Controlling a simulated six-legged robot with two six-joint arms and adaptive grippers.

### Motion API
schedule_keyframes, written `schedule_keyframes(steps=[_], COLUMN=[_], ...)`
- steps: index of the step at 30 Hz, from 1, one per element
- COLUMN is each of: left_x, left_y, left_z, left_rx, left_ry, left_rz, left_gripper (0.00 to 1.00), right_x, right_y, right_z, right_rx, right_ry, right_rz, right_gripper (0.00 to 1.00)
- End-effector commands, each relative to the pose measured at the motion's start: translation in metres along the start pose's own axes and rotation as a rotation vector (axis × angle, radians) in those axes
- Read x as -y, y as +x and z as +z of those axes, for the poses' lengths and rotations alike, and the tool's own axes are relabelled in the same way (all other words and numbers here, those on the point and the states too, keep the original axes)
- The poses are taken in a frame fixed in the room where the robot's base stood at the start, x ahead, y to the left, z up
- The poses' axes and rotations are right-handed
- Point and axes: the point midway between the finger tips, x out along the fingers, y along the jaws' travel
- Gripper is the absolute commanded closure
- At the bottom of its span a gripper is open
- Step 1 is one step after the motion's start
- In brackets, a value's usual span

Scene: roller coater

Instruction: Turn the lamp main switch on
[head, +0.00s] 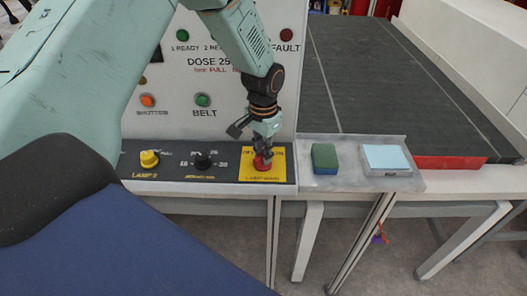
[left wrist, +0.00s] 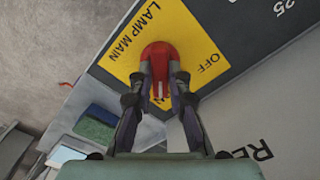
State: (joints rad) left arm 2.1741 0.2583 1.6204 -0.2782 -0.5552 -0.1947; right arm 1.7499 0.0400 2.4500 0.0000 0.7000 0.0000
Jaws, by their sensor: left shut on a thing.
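The lamp main switch is a red handle (head: 262,165) on a yellow plate (head: 280,171) at the right end of the dark control strip. In the left wrist view the red handle (left wrist: 159,51) sits between my fingertips, on the yellow plate (left wrist: 184,27) marked LAMP MAIN and OFF. My left gripper (head: 263,156) reaches down from above and is shut on the handle; its two fingers (left wrist: 160,82) press on its sides. The fingers hide part of the plate's lettering and part of the handle. My right gripper is not in view.
Left of the switch are a black knob (head: 203,161) and a yellow knob (head: 149,159). On the ledge to the right lie a green-and-blue block (head: 325,158) and a light blue block (head: 386,158). The upright panel (head: 180,75) with buttons stands close behind my gripper.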

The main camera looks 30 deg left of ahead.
Motion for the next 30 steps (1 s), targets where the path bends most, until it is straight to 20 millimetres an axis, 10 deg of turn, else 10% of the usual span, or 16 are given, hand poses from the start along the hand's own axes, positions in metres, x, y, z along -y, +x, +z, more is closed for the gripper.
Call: schedule_keyframes(steps=[17, 18, 30], left_x=[0.0002, 0.0002, 0.0001], left_y=[-0.0004, -0.0004, -0.0002], left_z=[0.0007, 0.0007, 0.0002], left_rx=[0.002, 0.002, 0.001], left_ry=[0.035, 0.035, 0.033], left_rz=[0.000, 0.000, 0.000], left_gripper=[1.00, 0.82, 0.60], right_x=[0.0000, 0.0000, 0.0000], right_y=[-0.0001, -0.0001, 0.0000], right_z=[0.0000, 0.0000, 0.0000], right_rx=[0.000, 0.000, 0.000], right_ry=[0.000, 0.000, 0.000], right_rz=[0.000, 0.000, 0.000], right_gripper=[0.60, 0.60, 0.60])
